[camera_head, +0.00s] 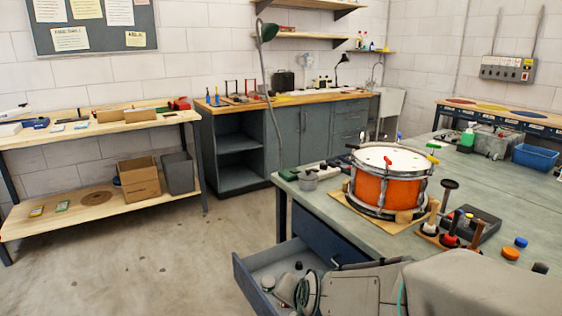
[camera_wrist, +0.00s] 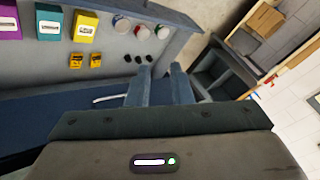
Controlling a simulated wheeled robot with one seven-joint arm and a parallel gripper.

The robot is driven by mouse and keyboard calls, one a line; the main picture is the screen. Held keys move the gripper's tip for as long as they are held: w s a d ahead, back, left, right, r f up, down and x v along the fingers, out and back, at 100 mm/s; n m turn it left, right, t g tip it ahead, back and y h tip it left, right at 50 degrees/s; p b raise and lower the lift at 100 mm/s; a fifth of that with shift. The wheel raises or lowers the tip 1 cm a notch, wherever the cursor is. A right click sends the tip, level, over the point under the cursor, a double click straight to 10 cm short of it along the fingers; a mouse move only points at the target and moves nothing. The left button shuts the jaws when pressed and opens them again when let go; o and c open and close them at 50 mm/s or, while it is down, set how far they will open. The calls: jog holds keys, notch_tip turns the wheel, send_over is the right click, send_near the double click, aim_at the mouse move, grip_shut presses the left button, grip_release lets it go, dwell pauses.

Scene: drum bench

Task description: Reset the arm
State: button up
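My gripper (camera_wrist: 160,72) shows in the wrist view with its two grey fingers apart and nothing visible between them. The fingers reach over the edge of an open grey drawer (camera_wrist: 105,62); I cannot tell whether they touch it. In the head view my arm lies low in front of the bench, over the pulled-out drawer (camera_head: 252,284). My fingertips cannot be made out there. A pale curved handle (camera_wrist: 112,98) on the blue drawer front lies left of the fingers.
The drawer holds a yellow box (camera_wrist: 84,27), a teal box (camera_wrist: 49,22), tape rolls and small black pieces. An orange drum (camera_head: 384,190) stands on the bench (camera_head: 480,172), with upright tools at its right. The floor (camera_head: 150,265) left of the drawer is clear.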

jog(key=s+d+r+n+g+h+p, duration=0.2)
jog(key=s+d+r+n+g+p, duration=0.3)
jog(key=s+d+r+p, duration=0.5)
jog(key=s+d+r, duration=0.2)
jog(key=s+r, duration=0.2)
jog(key=r, duration=0.1)
jog(key=shift+d+h, duration=0.3)
jog(key=shift+h, duration=0.1)
